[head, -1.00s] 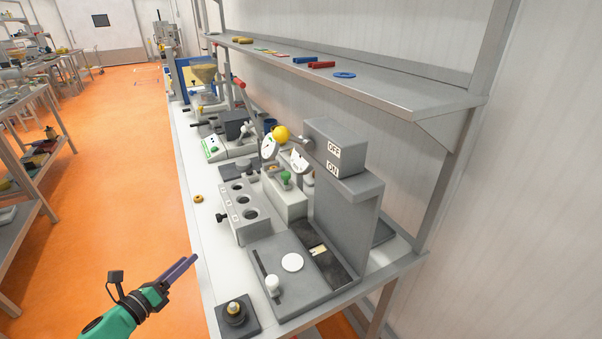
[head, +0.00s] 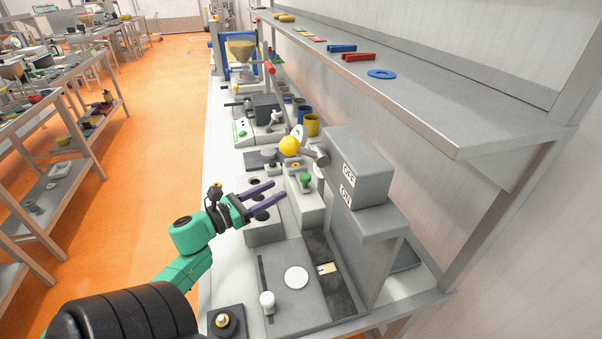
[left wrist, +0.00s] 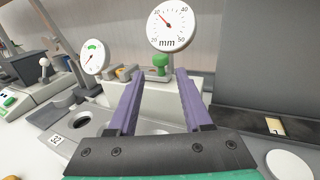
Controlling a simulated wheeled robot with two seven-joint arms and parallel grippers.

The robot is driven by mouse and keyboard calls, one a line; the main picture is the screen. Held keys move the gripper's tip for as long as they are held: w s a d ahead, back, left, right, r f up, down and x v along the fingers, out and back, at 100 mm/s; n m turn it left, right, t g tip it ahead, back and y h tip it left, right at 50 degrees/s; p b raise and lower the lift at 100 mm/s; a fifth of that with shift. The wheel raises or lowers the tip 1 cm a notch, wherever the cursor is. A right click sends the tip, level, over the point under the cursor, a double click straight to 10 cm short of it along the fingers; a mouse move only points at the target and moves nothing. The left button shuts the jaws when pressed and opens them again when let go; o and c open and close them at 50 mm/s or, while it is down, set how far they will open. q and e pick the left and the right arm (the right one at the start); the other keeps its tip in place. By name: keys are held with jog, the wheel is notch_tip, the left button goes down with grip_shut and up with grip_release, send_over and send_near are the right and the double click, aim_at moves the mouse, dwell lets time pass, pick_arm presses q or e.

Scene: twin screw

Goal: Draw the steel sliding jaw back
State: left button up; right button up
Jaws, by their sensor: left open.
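My left gripper (head: 279,191) is open and empty. It is over the near side of the measuring stand, with its fingers pointing toward a green knob (head: 305,179). In the left wrist view the knob (left wrist: 161,62) appears between the two fingertips (left wrist: 158,75), beyond them, on a pale block (left wrist: 152,92). A round dial marked mm (left wrist: 172,26) is behind the knob. Small grey and orange pieces lie left of the knob, partly behind the left finger. I cannot clearly tell which part is the steel sliding jaw. My right gripper is out of view.
A tall grey housing with OFF and ON labels (head: 358,165) stands right of the gripper. A yellow ball on a lever (head: 289,145) is behind the fingers. A grey plate with a white disc (head: 296,277) lies in front. A shelf (head: 430,110) overhangs the back.

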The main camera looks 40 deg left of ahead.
aim_at(302, 178)
pick_arm(q)
jog(key=p+x, duration=0.1)
jog(key=x, duration=0.9)
jog(key=shift+f+p, duration=0.25)
jog(key=shift+p, duration=0.15)
jog(key=shift+s, duration=0.1)
grip_shut()
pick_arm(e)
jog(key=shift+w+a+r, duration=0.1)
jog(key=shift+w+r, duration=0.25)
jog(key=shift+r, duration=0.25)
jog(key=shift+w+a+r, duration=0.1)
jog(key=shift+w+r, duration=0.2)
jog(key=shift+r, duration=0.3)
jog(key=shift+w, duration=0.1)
